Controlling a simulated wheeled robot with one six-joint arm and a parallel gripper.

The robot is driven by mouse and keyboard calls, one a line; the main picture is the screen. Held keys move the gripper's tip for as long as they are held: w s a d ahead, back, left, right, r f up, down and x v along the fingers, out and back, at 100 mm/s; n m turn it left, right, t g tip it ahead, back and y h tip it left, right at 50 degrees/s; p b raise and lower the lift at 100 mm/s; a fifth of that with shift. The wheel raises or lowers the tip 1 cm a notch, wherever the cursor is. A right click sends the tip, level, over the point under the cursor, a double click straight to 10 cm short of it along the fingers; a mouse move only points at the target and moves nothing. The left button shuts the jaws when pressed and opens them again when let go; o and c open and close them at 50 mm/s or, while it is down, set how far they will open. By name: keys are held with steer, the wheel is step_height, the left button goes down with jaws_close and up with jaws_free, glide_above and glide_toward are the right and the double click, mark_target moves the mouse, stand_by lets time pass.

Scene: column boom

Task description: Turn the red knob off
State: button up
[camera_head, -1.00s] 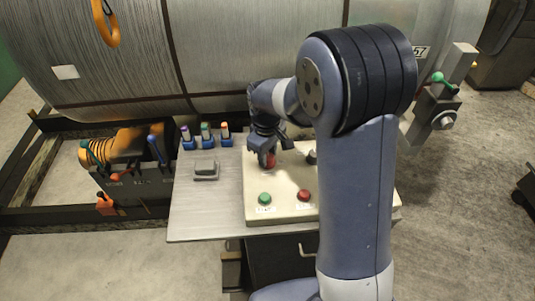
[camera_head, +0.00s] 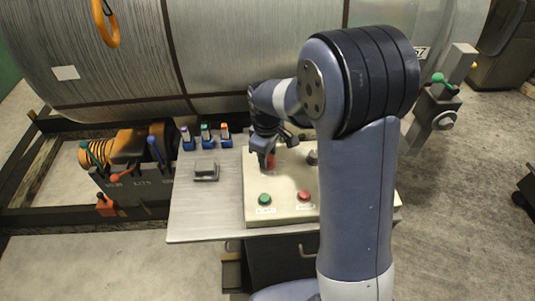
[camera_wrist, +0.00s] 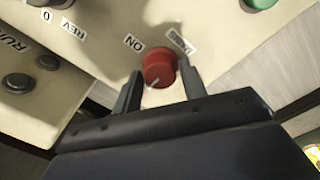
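The red knob (camera_wrist: 158,66) is round, with a pale pointer line at its lower edge in the wrist view. It sits on a cream control panel (camera_wrist: 110,70) beside a label reading ON and a second label I cannot read clearly. My gripper (camera_wrist: 160,71) has its two fingers apart, one on each side of the knob, with narrow gaps or light contact; I cannot tell which. In the head view the knob (camera_head: 271,161) is partly hidden by my gripper (camera_head: 265,158), which is low over the panel's upper left.
The panel also carries a green button (camera_head: 264,199), a red button (camera_head: 304,196) and a dark knob (camera_head: 313,157). A grey box (camera_head: 205,170) and several small coloured-top levers (camera_head: 207,133) stand on the metal table to the left. A large cylinder (camera_head: 220,60) lies behind.

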steer(key=shift+o, duration=1.4)
step_height(320, 180, up, 11)
steer(key=shift+s+f+b, duration=0.15)
steer(key=shift+s+b, duration=0.05)
steer(key=shift+b, duration=0.1)
steer(key=shift+a, duration=0.1)
step_height(320, 180, down, 11)
steer(key=shift+w+r+p, duration=0.15)
steer(key=shift+r+p, duration=0.05)
steer(key=shift+p, duration=0.1)
steer(key=shift+f, duration=0.1)
